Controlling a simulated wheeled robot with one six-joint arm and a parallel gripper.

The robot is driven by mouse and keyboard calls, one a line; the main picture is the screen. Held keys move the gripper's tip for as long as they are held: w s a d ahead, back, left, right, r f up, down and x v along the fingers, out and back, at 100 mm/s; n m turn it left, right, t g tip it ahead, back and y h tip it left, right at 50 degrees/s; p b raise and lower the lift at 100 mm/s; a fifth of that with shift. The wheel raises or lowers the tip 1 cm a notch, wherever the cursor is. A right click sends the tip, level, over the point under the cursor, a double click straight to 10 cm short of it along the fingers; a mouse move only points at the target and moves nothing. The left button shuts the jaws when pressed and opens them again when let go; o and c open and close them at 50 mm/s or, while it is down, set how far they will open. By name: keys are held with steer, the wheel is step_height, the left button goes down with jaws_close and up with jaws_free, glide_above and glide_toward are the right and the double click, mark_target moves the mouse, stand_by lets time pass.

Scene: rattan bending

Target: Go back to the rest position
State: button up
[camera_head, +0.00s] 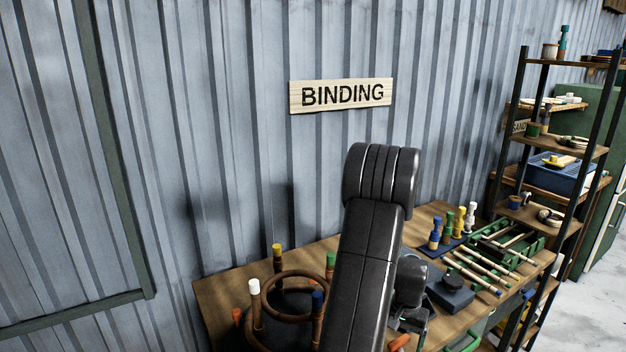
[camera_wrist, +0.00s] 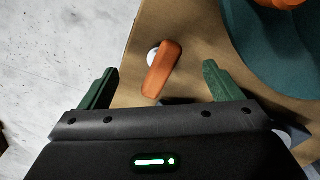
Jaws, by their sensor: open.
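My gripper shows in the wrist view (camera_wrist: 160,88) with its two green fingers wide apart and nothing between them touching either one. Beyond the fingers, an orange handle-like piece (camera_wrist: 163,68) lies over the wooden table edge. In the head view my dark arm rises in front of the wooden workbench (camera_head: 225,300) and hides part of it. My gripper is hard to make out there, low beside the arm. A rattan ring (camera_head: 283,279) sits among upright posts with coloured tops on the bench, left of my arm.
Bottles (camera_head: 448,227) and a green tray (camera_head: 510,240) with rods stand on the bench's right side. A black box (camera_head: 450,294) is near its front edge. A tall shelf (camera_head: 560,145) stands at the right. A BINDING sign (camera_head: 340,95) hangs on the metal wall. Open floor (camera_wrist: 55,60) shows left.

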steer(key=m+p, duration=0.1)
steer(key=m, duration=0.1)
steer(key=m+p, duration=0.1)
steer(key=p, duration=0.1)
steer(key=shift+r+m, duration=0.2)
steer(key=shift+m, duration=0.2)
steer(key=shift+f+m+p, duration=0.15)
steer(key=shift+m+p, duration=0.4)
steer(key=shift+m, duration=0.35)
